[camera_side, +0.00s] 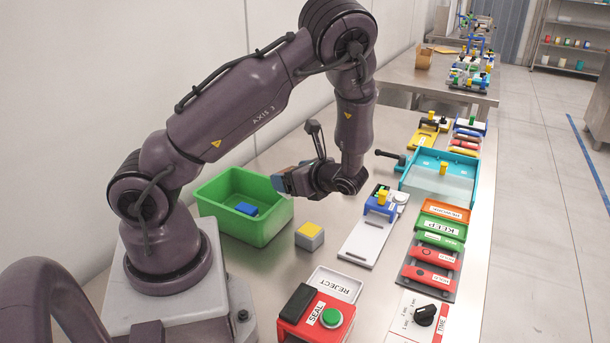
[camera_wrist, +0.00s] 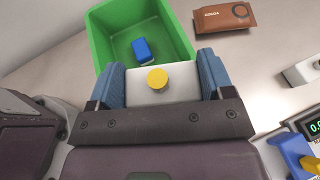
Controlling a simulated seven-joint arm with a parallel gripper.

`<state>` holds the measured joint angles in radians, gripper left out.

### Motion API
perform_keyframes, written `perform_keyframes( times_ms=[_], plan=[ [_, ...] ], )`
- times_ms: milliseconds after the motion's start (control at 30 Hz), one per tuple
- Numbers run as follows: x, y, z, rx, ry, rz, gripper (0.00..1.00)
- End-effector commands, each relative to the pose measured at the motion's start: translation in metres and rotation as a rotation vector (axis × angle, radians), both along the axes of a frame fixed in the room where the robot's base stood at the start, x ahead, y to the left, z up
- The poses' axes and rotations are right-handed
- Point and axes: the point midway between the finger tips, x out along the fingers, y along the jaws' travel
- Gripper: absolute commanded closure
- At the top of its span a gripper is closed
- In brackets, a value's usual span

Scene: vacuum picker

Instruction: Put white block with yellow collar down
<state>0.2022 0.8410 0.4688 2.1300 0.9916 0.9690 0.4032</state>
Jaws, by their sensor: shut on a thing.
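The white block with a yellow collar (camera_wrist: 184,88) is between the blue fingers of my gripper (camera_wrist: 160,76) in the wrist view. Its round yellow part (camera_wrist: 157,79) faces the camera, and its underside is hidden. In the side view my gripper (camera_side: 283,183) is beside the right rim of the green bin (camera_side: 213,213), above the table. I cannot make out the held block there. A blue block (camera_side: 246,209) lies inside the bin; it also shows in the wrist view (camera_wrist: 141,50).
A grey block with a yellow top (camera_side: 310,231) stands right of the bin. A white REJECT tray (camera_side: 335,284) and red SEAL box (camera_side: 318,325) are in front. A brown packet (camera_wrist: 225,15) lies beside the bin. A white plate with a blue fixture (camera_side: 381,204) stands to the right.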

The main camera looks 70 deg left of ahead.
Motion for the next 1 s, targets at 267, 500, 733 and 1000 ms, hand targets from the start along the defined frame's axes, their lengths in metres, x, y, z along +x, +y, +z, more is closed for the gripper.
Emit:
perform_keyframes(
  times_ms=[267, 500, 733, 1000],
  plan=[
    [-0.011, -0.01, 0.022, 0.001, -0.006, 0.0, 0.6],
    [-0.012, -0.01, 0.06, -0.001, -0.006, 0.001, 0.6],
    [-0.036, -0.03, 0.036, 0.0, 0.002, 0.256, 0.6],
    [-0.061, -0.079, 0.006, -0.001, 0.004, 0.741, 0.6]
  ],
)
